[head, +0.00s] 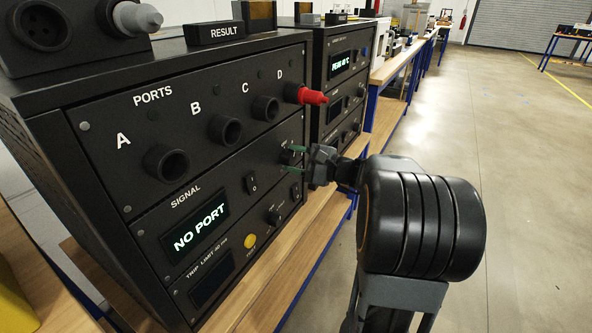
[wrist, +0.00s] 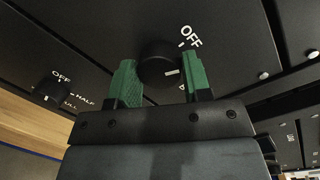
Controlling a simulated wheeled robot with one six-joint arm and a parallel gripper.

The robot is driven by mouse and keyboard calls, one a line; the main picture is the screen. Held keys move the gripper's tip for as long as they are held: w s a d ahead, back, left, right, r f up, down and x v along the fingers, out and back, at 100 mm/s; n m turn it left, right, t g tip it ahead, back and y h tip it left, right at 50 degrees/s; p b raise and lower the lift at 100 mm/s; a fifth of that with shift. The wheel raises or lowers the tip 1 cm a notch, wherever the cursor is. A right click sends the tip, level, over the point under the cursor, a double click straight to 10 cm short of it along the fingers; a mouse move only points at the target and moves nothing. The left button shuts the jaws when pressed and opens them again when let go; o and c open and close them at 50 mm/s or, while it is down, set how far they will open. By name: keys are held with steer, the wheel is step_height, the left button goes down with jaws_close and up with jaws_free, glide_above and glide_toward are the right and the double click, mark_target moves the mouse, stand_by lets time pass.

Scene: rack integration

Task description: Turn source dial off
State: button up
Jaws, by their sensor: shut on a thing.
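The source dial (wrist: 158,62) is a round black knob on the black front panel, in the wrist view between the two green fingertips of my gripper (wrist: 162,82). My gripper is shut on the dial from both sides. A white mark on the dial points toward the picture's right, and the OFF label (wrist: 190,37) is printed above and right of it. The mark does not line up with OFF. In the head view my gripper (head: 291,159) reaches the panel from the right, and the fingers partly hide the dial.
A second knob (wrist: 49,93) marked OFF and HALF is at lower left in the wrist view. Open floor lies right.

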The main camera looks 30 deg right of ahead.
steer(key=n+b, duration=0.2)
steer(key=b, duration=0.1)
steer(key=shift+f+n, duration=0.25)
steer(key=shift+n, duration=0.15)
steer(key=shift+r+n+b, duration=0.15)
steer(key=shift+n+b, duration=0.45)
steer(key=shift+b, duration=0.2)
steer(key=shift+r, duration=0.1)
steer(key=o, duration=0.9)
steer(key=p+v, duration=0.1)
steer(key=v, duration=0.8)
steer(key=p+v, duration=0.1)
steer(key=v, duration=0.3)
steer(key=shift+s+d+r+p, duration=0.25)
steer(key=shift+s+r+p, duration=0.05)
steer(key=shift+r, duration=0.05)
